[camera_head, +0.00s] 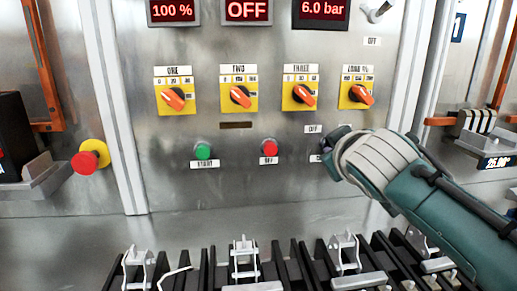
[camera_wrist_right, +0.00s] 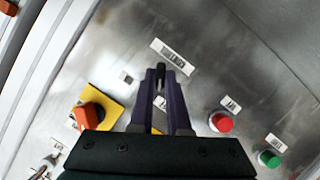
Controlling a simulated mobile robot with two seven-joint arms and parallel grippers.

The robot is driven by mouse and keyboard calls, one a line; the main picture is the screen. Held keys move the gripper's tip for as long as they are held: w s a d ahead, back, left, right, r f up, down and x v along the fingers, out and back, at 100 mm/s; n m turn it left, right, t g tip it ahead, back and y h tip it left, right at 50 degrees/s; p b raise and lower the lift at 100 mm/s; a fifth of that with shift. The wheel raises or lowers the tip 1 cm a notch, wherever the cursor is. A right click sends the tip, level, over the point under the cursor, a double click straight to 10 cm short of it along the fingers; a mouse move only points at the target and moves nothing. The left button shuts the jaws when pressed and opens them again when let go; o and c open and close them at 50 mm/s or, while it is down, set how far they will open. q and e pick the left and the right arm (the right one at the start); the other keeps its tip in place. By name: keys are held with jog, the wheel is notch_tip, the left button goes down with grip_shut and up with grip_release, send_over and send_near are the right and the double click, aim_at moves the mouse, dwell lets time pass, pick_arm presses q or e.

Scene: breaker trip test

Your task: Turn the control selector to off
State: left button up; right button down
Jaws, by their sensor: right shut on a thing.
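The control selector is a small dark knob (camera_wrist_right: 160,73) between my right fingertips in the right wrist view; in the head view it is hidden behind my gripper. My right gripper (camera_head: 335,150) is at the lower right of the steel panel, and its two dark fingers (camera_wrist_right: 161,84) are shut on the knob. A small label reading OFF (camera_head: 313,129) sits up and left of the gripper. A longer label (camera_wrist_right: 172,55) lies beyond the fingertips in the wrist view, its text unreadable. The knob's exact pointing direction cannot be told. My left gripper is not in view.
Several orange selectors on yellow plates, including the rightmost (camera_head: 357,93), sit above. A red button (camera_head: 269,148) and a green button (camera_head: 204,151) are to the left. A red emergency knob (camera_head: 87,160) is at far left. Black slotted hardware (camera_head: 240,265) lies below.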

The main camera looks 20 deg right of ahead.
jog(key=shift+f+n+h+b, duration=0.2)
jog(key=shift+n+h+b, duration=0.45)
jog(key=shift+n, duration=0.25)
jog(key=c, duration=0.9)
grip_release()
jog(key=shift+r, duration=0.1)
jog(key=shift+a, duration=0.1)
jog(key=v, duration=0.9)
jog(key=shift+s+a+r+p, duration=0.1)
jog(key=shift+s+a+p, duration=0.05)
jog(key=shift+s+p, duration=0.2)
